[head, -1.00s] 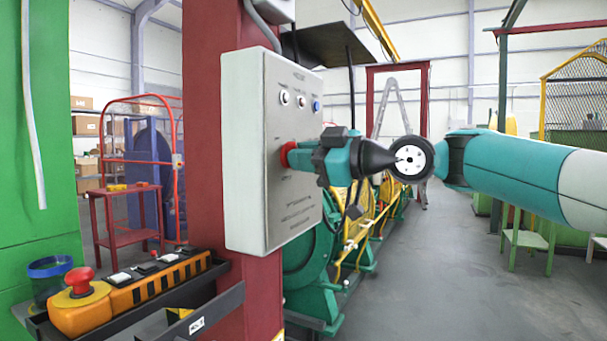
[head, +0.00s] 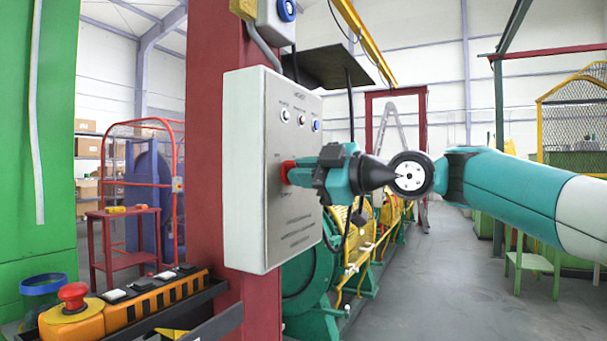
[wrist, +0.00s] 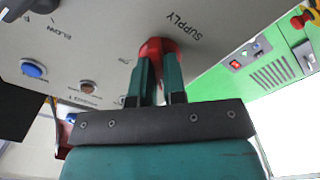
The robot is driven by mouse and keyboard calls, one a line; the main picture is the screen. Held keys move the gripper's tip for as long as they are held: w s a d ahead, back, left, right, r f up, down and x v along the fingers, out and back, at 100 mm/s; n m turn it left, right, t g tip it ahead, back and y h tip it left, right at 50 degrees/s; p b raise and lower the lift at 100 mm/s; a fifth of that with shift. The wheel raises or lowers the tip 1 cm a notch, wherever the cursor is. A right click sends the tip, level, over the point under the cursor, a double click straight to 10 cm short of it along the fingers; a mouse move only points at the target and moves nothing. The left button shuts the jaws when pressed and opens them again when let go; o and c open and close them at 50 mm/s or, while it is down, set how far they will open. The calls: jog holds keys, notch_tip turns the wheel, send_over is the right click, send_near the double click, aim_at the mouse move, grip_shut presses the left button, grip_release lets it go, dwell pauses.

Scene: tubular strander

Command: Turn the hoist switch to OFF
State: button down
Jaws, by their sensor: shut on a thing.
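A light grey control box (head: 245,170) is fixed to the dark red column in the head view. A red switch knob (head: 287,172) sticks out of its front face, low on the panel. My gripper (head: 298,173) is shut on this knob from the right. In the wrist view, the two teal fingers (wrist: 160,80) have the red knob (wrist: 158,46) between their tips, beside the word SUPPLY. The fingers hide part of the knob, so I cannot tell which position it points to. A black knob (wrist: 30,8) shows at the top left of the wrist view.
Small round lamps or buttons (head: 300,119) sit above the knob. An orange pendant with a red mushroom button (head: 72,293) lies on a dark tray at lower left. Green and yellow machinery (head: 310,280) stands behind the box.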

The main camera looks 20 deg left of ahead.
jog(key=c, duration=1.2)
grip_release()
jog(key=d+b, duration=0.2)
jog(key=d, duration=0.3)
jog(key=s+d+b, duration=0.1)
jog(key=d, duration=0.5)
jog(key=d+b, duration=0.2)
jog(key=d, duration=0.4)
jog(key=shift+s+d+b, duration=0.2)
jog(key=shift+d+b, duration=0.05)
jog(key=shift+b, duration=0.1)
jog(key=shift+f, duration=0.1)
